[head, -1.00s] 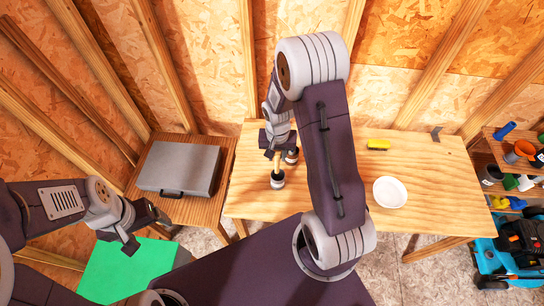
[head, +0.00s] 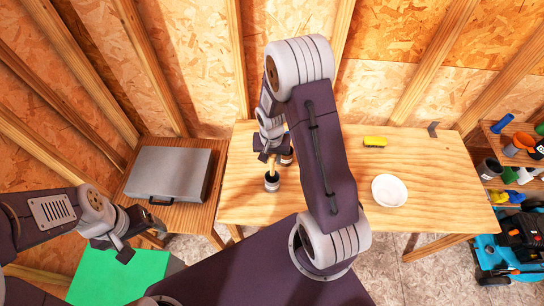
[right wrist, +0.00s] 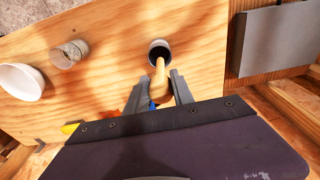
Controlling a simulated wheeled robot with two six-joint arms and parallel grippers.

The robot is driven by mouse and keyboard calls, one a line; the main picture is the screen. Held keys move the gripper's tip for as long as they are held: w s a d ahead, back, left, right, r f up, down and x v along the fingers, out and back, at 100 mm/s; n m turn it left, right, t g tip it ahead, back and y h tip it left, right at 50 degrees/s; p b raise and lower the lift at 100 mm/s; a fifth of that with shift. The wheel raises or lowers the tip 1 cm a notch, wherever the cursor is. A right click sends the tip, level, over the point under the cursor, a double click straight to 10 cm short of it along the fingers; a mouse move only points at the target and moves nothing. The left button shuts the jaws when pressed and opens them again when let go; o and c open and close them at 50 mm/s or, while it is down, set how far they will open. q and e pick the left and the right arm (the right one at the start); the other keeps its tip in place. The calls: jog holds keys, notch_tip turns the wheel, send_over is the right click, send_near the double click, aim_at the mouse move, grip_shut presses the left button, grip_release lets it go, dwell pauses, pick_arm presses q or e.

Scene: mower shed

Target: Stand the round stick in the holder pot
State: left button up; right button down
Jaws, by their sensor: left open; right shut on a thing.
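My right gripper (head: 268,156) is shut on the round stick, a pale wooden rod (head: 273,168), above the table. The rod also shows between the fingers in the right wrist view (right wrist: 159,82). Its far end is at the mouth of a dark-mouthed round pot (head: 272,184), seen in the wrist view too (right wrist: 160,46); I cannot tell how far inside it is. My left gripper (head: 124,247) is open and empty at the left, above the green surface and away from the pot.
A second round jar (right wrist: 68,54) stands near the pot, mostly hidden by my arm in the head view. A white bowl (head: 389,190) and yellow object (head: 375,142) lie on the wooden table (head: 440,180). A grey case (head: 168,174) sits on the left table.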

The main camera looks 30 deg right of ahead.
aim_at(272, 168)
notch_tip(272, 168, down, 5)
jog(key=b, duration=0.4)
jog(key=shift+f, duration=0.2)
jog(key=shift+f+b, duration=0.45)
jog(key=shift+r, duration=0.1)
jog(key=c, duration=1)
grip_release()
jog(key=r, duration=0.6)
jog(key=s+r, duration=0.1)
jog(key=r, duration=0.2)
jog(key=shift+a+b, duration=0.25)
jog(key=shift+b, duration=0.15)
jog(key=shift+w, duration=0.1)
